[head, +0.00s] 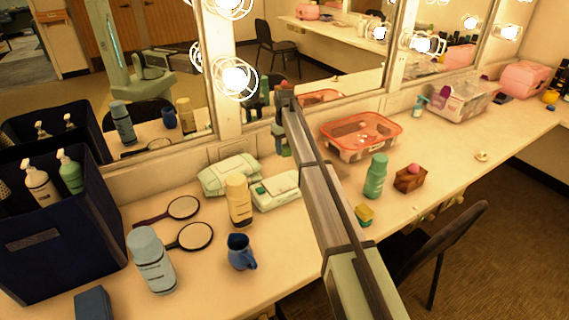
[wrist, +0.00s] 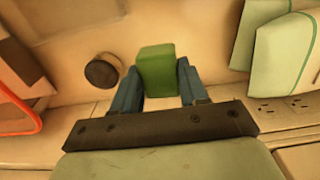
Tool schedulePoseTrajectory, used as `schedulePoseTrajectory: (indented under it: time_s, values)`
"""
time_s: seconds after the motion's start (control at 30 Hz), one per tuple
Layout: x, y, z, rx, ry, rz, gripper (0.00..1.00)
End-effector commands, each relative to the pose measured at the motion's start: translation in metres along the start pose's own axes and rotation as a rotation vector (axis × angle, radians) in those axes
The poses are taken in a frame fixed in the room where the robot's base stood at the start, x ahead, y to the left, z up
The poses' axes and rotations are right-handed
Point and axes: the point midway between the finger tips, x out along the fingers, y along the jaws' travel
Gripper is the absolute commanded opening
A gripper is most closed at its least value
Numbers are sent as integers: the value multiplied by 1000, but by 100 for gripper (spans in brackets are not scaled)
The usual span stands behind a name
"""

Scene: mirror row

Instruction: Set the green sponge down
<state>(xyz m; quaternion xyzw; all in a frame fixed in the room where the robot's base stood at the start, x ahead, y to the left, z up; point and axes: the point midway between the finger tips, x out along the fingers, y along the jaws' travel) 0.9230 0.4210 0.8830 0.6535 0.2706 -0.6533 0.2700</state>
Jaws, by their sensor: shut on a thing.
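My gripper (wrist: 157,85) is shut on the green sponge (wrist: 157,70), a plain green block between its two blue fingers in the wrist view. In the head view my arm reaches across the counter (head: 290,255) to the mirror side, between the towel pack and the orange basket. A small part of the green sponge (head: 286,151) shows there beside my arm, with the gripper (head: 279,140) largely hidden. I cannot tell whether the sponge touches the counter.
The orange basket (head: 361,144) stands right of my gripper, the pale green towel pack (head: 229,175) left. A dark round thing (wrist: 102,71) is close to the fingers. A green bottle (head: 376,177) and a yellow-green block (head: 364,214) stand nearer the front edge. The mirror (head: 310,50) rises behind.

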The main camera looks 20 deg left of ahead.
Motion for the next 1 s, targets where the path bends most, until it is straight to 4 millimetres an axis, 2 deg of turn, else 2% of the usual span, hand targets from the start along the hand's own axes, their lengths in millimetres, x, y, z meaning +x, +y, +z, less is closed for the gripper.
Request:
schedulePoseTrajectory:
  time_s: [0.1, 0.37, 0.57, 0.8, 0.83, 1.0]
  values:
    - [21, 0, 1, 0, -2, -1, 10]
    - [42, 0, 0, -1, -1, 0, 10]
    - [66, 0, 0, -1, -1, 0, 10]
    - [70, 0, 0, -1, -1, 0, 10]
    - [70, 0, 0, -1, -1, 0, 44]
    - [70, 0, 0, -1, -1, 0, 60]
